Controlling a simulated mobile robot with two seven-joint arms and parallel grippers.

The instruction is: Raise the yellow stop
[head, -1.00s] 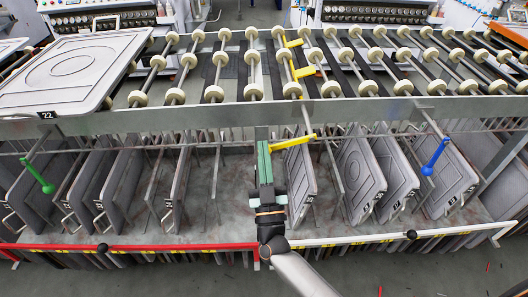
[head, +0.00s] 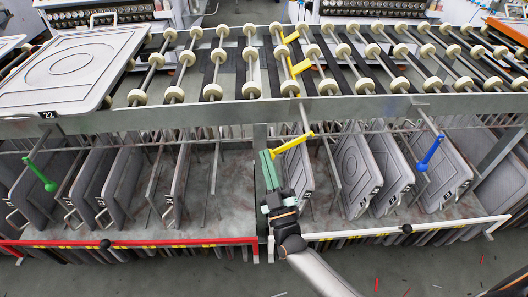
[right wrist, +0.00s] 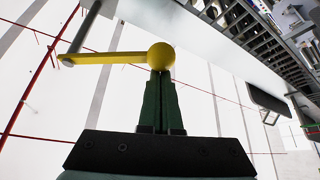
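The yellow lever (head: 293,143) hangs on the front of the gantry, running from its pivot at upper right to a ball end at lower left. Its ball (right wrist: 161,56) shows clearly in the right wrist view. My right gripper (head: 267,156) is at that ball end. In the right wrist view its green fingers (right wrist: 160,75) are together, with the ball at their tips; I cannot tell whether they touch it. Two yellow stop pieces (head: 290,37) (head: 300,67) show among the rollers above. My left gripper is not in view.
A green lever (head: 40,175) is at left and a blue lever (head: 430,153) at right. Grey panels (head: 358,170) stand in the rack below the rollers. A large panel marked 22 (head: 72,70) lies at upper left. Red (head: 130,242) and white (head: 400,229) rails run along the front.

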